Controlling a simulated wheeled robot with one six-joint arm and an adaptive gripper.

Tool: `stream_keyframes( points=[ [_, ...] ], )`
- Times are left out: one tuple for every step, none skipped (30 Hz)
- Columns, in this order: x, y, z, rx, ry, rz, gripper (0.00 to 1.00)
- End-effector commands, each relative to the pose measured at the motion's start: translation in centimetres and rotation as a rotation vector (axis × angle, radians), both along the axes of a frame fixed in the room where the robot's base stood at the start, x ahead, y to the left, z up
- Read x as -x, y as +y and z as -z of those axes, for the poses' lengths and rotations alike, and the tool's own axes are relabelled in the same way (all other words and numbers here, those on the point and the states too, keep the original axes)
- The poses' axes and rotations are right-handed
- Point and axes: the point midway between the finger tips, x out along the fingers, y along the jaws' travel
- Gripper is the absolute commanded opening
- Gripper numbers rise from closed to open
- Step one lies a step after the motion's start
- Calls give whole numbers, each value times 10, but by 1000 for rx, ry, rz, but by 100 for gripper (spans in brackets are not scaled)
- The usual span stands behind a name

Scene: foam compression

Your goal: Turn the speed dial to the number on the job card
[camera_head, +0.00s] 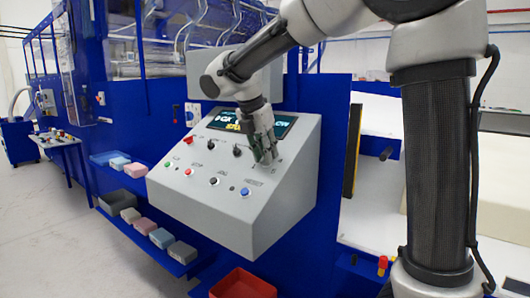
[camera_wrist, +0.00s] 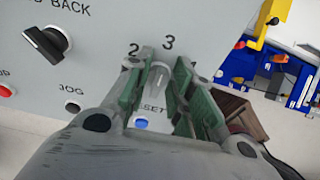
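The grey sloped control panel (camera_head: 225,190) carries buttons, black knobs and a dark display. My gripper (camera_head: 264,150) is down at the panel's right part, over the speed dial, which it hides in the head view. In the wrist view, my gripper's green-padded fingers (camera_wrist: 165,68) stand on either side of a light grey piece, apparently the speed dial (camera_wrist: 157,76). The fingers are apart; whether both touch the dial is unclear. The number 2 (camera_wrist: 133,49) shows left of the fingers and the 3 (camera_wrist: 169,42) above them. A number to the right is mostly hidden. I cannot make out a job card.
A black knob (camera_wrist: 47,42) and the blue reset button (camera_wrist: 141,123) are near the dial in the wrist view. The display (camera_head: 228,123) has partly hidden text. Blue shelves with foam blocks (camera_head: 162,238) stand left, and a red bin (camera_head: 242,284) sits below.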

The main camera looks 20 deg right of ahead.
Motion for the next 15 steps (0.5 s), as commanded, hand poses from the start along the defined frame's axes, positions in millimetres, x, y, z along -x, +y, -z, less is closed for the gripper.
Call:
stream_keyframes(
  points=[
    [0, 0, 0, -1, -1, 1, 0],
    [0, 0, 0, -2, -3, 3, 0],
    [0, 0, 0, -3, -4, 7, 0],
    [0, 0, 0, -5, -6, 11, 0],
    [0, 0, -1, -6, -9, 16, 0],
    [0, 0, -1, -10, -13, 25, 0],
    [0, 0, -1, -12, -17, 32, 0],
    [1, 0, -1, -16, -22, 43, 0],
    [1, -1, -1, -22, -30, 57, 0],
    [1, -1, -1, -25, -36, 70, 0],
    [1, -1, -1, -31, -44, 85, 0],
    [1, -1, -1, -38, -55, 107, 0],
    [1, -1, -1, -45, -63, 124, 0],
    [2, -1, -1, -51, -73, 142, 0],
    [2, -1, -1, -61, -86, 169, 0]
  ],
)
